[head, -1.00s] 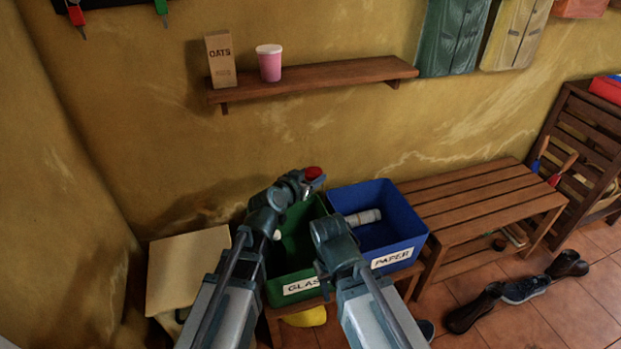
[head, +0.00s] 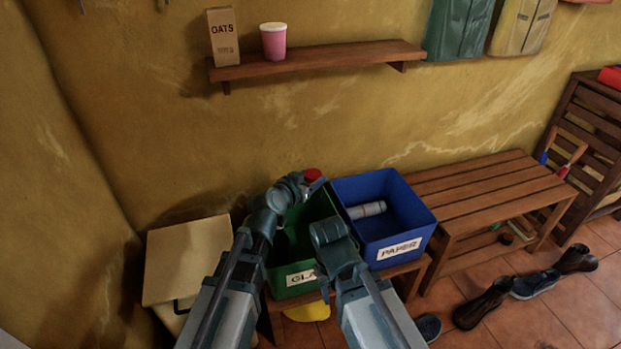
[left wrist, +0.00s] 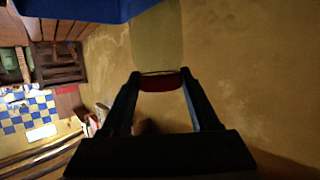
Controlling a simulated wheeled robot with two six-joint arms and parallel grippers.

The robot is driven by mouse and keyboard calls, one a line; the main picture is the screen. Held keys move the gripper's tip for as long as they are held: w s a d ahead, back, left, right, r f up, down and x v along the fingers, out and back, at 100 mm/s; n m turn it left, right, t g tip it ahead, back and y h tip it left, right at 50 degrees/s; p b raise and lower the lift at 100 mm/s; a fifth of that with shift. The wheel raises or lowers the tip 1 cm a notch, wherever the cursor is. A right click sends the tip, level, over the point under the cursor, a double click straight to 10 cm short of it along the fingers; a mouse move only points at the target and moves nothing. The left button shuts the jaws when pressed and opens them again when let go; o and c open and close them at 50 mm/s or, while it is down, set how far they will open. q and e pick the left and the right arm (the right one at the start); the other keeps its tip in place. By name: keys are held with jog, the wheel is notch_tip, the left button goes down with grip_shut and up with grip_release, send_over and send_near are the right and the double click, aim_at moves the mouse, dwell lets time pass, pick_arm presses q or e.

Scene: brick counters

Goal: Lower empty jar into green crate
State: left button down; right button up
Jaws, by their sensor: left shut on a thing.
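My left gripper (head: 308,184) is shut on the jar, whose red lid (head: 313,175) shows at the fingertips in the head view. In the left wrist view the red lid (left wrist: 160,81) sits between the fingertips, with the pale see-through jar body (left wrist: 157,38) beyond it. The jar body is hidden in the head view. The green crate (head: 291,281), its label partly covered, stands below; the jar appears over its back part, at a height I cannot judge. My right arm covers part of the crate's front; its gripper is not visible.
A blue crate (head: 424,226) labelled PAPER, with a grey-white roll (head: 368,210) inside, adjoins the green one. A slatted wooden bench (head: 480,200) stands to the right. A wall shelf (head: 330,64) holds an oats box (head: 223,37) and a pink cup (head: 273,42).

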pick_arm(q)
notch_tip(320, 180, down, 6)
jog(key=b, duration=0.5)
jog(key=shift+f, duration=0.15)
jog(key=shift+w, duration=0.1)
jog(key=shift+w+d, duration=0.4)
jog(key=shift+w, duration=0.3)
